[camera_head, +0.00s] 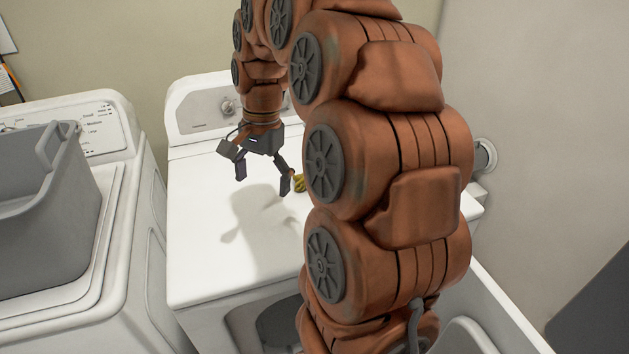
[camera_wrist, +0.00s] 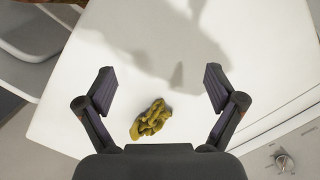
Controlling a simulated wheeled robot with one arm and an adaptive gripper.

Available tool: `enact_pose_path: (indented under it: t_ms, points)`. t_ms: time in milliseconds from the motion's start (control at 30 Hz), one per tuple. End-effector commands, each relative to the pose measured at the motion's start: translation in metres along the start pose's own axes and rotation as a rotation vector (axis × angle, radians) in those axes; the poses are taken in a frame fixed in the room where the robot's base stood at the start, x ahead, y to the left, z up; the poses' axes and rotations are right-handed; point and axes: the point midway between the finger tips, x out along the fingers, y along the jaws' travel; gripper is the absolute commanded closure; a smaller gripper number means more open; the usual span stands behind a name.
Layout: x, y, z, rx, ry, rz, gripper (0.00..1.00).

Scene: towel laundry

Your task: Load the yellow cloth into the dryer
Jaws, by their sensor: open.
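The yellow cloth (camera_wrist: 151,120) lies crumpled on the white top of the dryer (camera_head: 200,240). In the head view only a small part of the cloth (camera_head: 299,183) shows, with my arm hiding the rest. My gripper (camera_head: 262,186) is open and empty above the dryer top. In the wrist view the cloth lies between the two spread fingers of my gripper (camera_wrist: 158,90), nearer the palm edge of the picture and below the fingers. The dryer's front opening (camera_head: 262,325) shows partly at the bottom of the head view, with my arm covering its right side.
A second white machine (camera_head: 110,185) stands at left with a grey basket (camera_head: 45,225) on its lid. The dryer's control panel (camera_head: 200,108) rises at the back against the wall. A pale bin-like container (camera_head: 490,300) is at lower right. The dryer top is otherwise clear.

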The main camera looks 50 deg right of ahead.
Motion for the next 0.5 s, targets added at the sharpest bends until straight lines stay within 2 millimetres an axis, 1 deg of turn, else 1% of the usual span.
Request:
enact_pose_path:
  t_ms: [33,67,100,167,200,300,400,500]
  points:
    - [0.001,-0.002,-0.023,0.087,0.0,-0.014,0.07]
    - [0.0,-0.002,-0.035,0.141,0.001,-0.022,0.07]
    - [-0.001,-0.001,-0.052,0.212,-0.001,-0.03,0.07]
    - [-0.002,0.002,-0.077,0.321,-0.003,-0.043,0.07]
    - [-0.003,0.005,-0.092,0.392,-0.005,-0.05,0.07]
    - [-0.003,0.015,-0.128,0.551,-0.009,-0.068,0.07]
    - [-0.004,0.024,-0.155,0.672,-0.008,-0.084,0.07]
    - [-0.003,0.031,-0.171,0.75,-0.012,-0.089,0.07]
